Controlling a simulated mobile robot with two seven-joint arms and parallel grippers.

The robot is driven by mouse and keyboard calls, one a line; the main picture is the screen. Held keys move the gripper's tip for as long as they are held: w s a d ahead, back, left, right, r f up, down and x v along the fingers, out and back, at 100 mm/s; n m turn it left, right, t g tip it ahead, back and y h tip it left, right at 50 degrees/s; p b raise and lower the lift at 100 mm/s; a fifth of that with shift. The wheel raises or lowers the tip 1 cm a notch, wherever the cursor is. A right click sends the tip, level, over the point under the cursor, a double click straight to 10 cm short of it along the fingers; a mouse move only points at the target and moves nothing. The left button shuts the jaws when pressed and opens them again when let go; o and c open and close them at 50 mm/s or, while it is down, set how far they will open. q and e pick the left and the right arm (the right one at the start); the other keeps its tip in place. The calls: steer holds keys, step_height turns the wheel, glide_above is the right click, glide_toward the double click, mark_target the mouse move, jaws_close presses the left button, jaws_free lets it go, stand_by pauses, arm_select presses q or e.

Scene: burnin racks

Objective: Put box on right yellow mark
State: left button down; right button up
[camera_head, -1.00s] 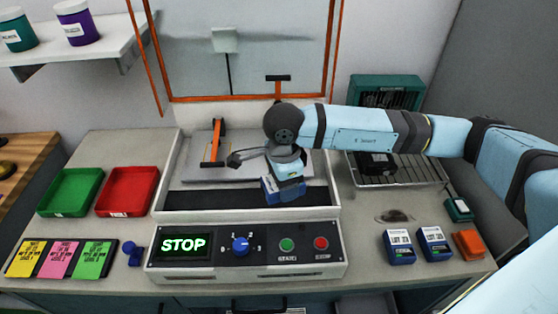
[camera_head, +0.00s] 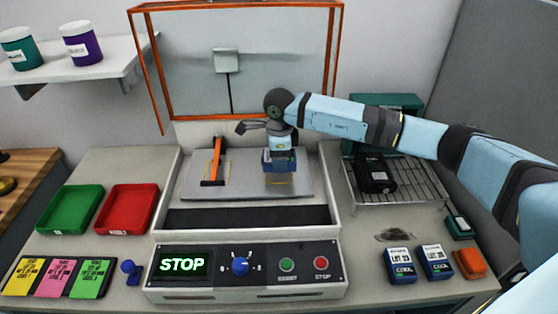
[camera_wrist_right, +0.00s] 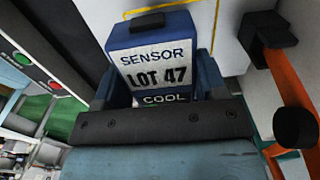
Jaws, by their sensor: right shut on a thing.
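A blue and white sensor box (camera_head: 279,164), labelled LOT 47 and COOL in the right wrist view (camera_wrist_right: 155,58), is in my right gripper (camera_head: 281,153). My right gripper is shut on it, with fingers on both sides of it. The box is over the right part of the grey plate (camera_head: 245,190) in the open station. Thin yellow lines of the right mark (camera_head: 281,181) show just below the box; the box hides the rest. Whether the box touches the plate is hard to tell. My left gripper is not in view.
An orange-handled clamp (camera_head: 214,163) stands on the plate left of the box. The orange-framed cover (camera_head: 150,75) is raised behind. The control panel (camera_head: 215,270) reads STOP in front. A wire rack (camera_head: 415,187) holding a black box (camera_head: 375,176) is at right.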

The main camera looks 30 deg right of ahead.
steer(key=shift+w+d, duration=0.25)
steer(key=shift+w, duration=0.3)
steer(key=shift+w+d+f, duration=0.15)
steer(key=shift+w, duration=0.05)
step_height(320, 180, down, 2)
steer(key=shift+f+p, duration=0.25)
steer(key=shift+p, duration=0.15)
steer(key=shift+f, duration=0.35)
